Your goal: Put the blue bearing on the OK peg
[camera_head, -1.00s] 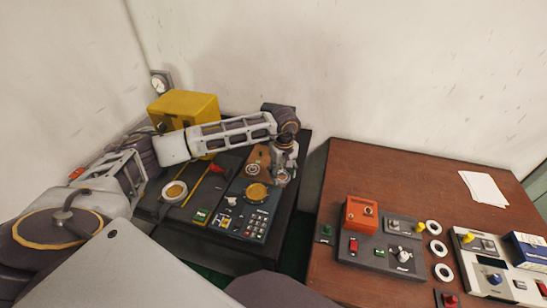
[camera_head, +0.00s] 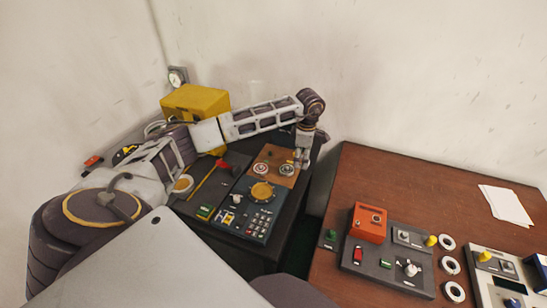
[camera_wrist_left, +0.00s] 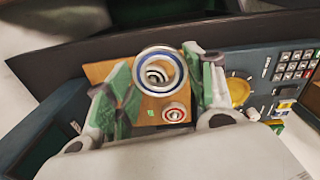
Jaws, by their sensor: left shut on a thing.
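The blue bearing (camera_wrist_left: 142,62), a pale ring with a blue band, is held between the green fingertips of my left gripper (camera_wrist_left: 160,85) in the left wrist view. My left gripper (camera_head: 301,167) shows in the head view at the right edge of the wooden board (camera_head: 274,155). The board also lies below the bearing in the left wrist view (camera_wrist_left: 95,72). Round concentric shapes show through the bearing's hole; I cannot tell whether it touches a peg. A red-and-white ringed spot (camera_wrist_left: 176,112) and a small green patch (camera_wrist_left: 150,113) are on the board. The right gripper is not visible.
A dark panel with a keypad (camera_head: 259,222) and a yellow round part (camera_head: 262,191) adjoins the board. A yellow box (camera_head: 195,101) stands behind. The brown table (camera_head: 400,180) on the right carries an orange box (camera_head: 368,222) and several white rings (camera_head: 447,242).

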